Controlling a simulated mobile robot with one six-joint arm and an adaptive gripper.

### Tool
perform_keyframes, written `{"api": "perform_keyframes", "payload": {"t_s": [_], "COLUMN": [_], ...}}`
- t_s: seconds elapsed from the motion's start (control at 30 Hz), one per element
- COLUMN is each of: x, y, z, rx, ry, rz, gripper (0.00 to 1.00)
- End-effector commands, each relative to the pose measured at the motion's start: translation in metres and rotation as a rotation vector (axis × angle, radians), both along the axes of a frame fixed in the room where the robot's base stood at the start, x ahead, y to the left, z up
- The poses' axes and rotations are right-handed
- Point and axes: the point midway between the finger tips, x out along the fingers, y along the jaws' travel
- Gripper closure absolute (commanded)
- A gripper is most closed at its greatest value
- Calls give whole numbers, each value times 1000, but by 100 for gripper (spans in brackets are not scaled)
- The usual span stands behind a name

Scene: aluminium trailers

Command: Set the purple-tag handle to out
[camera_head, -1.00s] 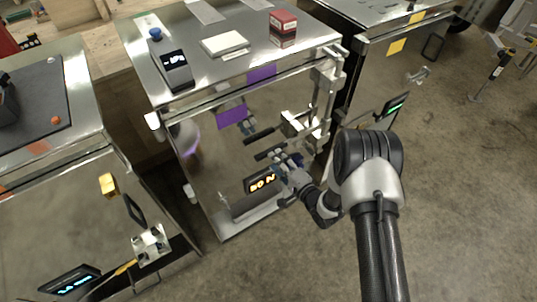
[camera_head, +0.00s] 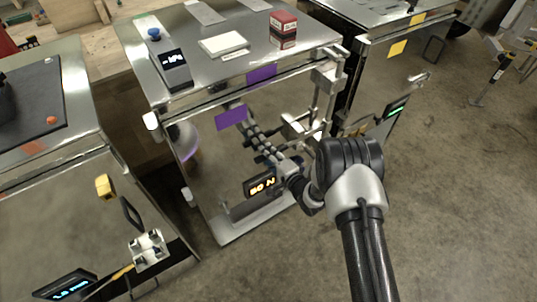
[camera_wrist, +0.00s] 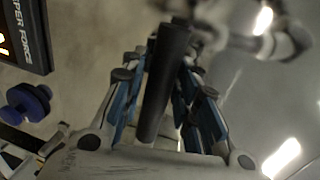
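The purple tags (camera_head: 231,117) are on the middle trailer (camera_head: 220,170), one on its shiny front and one on its upper edge (camera_head: 262,73). My gripper (camera_head: 268,151) is close to that front, and its reflection runs up and left from it. In the wrist view the black round handle bar (camera_wrist: 165,80) lies lengthwise between my blue-padded fingers (camera_wrist: 163,85). The fingers are apart, one on each side of the bar, with a narrow gap seeming to show on the left. In the head view my gripper mostly hides the handle.
A lit force display (camera_head: 262,184) sits just below my gripper. A blue knob (camera_wrist: 30,101) shows at left in the wrist view. Metal brackets (camera_head: 318,100) stand at the trailer's right edge.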

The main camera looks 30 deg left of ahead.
Motion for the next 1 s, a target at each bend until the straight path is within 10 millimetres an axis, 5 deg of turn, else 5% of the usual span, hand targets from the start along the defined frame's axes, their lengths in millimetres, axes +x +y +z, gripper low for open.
{"api": "perform_keyframes", "payload": {"t_s": [0.37, 1.0], "x": [0, -6], "y": [0, -15], "z": [0, 0], "rx": [0, -2], "ry": [0, 1], "rz": [0, 20], "gripper": [100, 100]}}
